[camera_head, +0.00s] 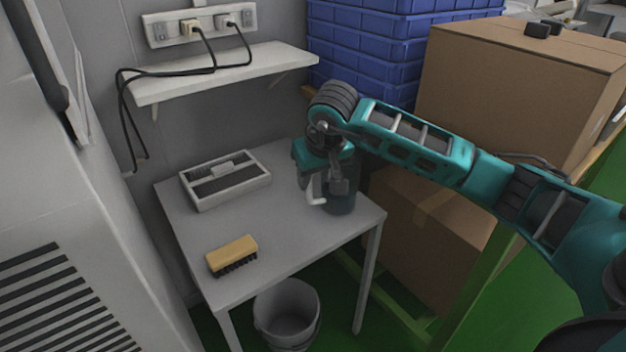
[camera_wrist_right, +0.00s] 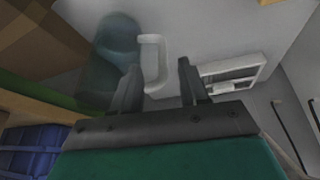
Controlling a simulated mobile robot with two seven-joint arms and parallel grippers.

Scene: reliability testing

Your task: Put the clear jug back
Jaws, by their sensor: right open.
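The clear jug (camera_head: 343,198) stands on the right part of the small grey table (camera_head: 290,225), its body dark and see-through. Its white handle (camera_head: 316,190) points left in the head view. My right gripper (camera_head: 326,193) hangs over the jug from above and hides part of it. In the right wrist view the jug (camera_wrist_right: 113,62) is at upper left, and its white handle (camera_wrist_right: 155,62) shows between the two spread fingers of my right gripper (camera_wrist_right: 158,68). The fingers are open; I cannot tell whether one touches the handle. My left gripper is not in view.
A grey tray-like case (camera_head: 225,180) and a yellow brush (camera_head: 232,255) lie on the table. A white shelf (camera_head: 225,74) with cables is above. Cardboard boxes (camera_head: 510,85) and blue crates (camera_head: 370,50) stand behind and right. A bin (camera_head: 287,312) is below.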

